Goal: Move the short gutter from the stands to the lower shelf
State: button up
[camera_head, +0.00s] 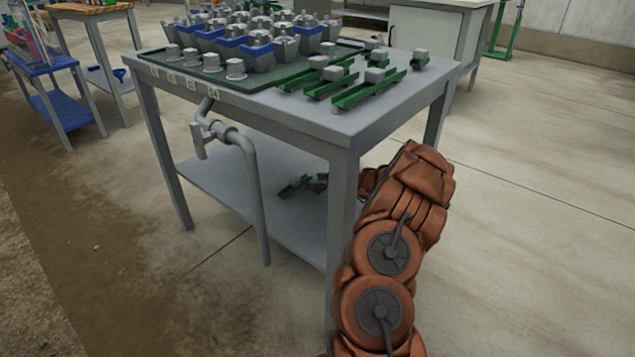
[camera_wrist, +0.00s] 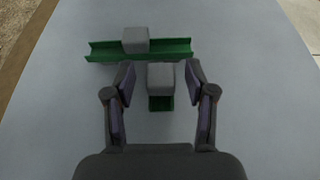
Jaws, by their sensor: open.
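In the wrist view, a short green gutter (camera_wrist: 161,103) with a grey block (camera_wrist: 160,77) on it lies between the two fingers of my gripper (camera_wrist: 160,73). The fingers are open, with a gap on each side of the block. A longer green gutter (camera_wrist: 178,47) with its own grey block (camera_wrist: 135,40) lies crosswise just beyond the fingertips. In the head view, my gripper (camera_head: 319,183) is low over the lower shelf (camera_head: 225,190), under the table top. A green gutter (camera_head: 294,187) shows beside it there; the short one is not clearly told apart in that view.
The table top (camera_head: 310,120) carries several green gutters (camera_head: 357,94) with grey blocks at the right, and grey and blue pots (camera_head: 245,55) on a dark tray. A table leg (camera_head: 342,215) stands close to my arm. A grey pipe (camera_head: 252,170) hangs in front.

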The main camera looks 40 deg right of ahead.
jog(key=shift+r, duration=0.1)
jog(key=p+v, duration=0.4)
jog(key=v, duration=0.7)
jog(key=shift+r+p, duration=0.1)
jog(key=shift+p, duration=0.3)
jog(key=shift+s+d, duration=0.1)
jog(key=shift+s, duration=0.45)
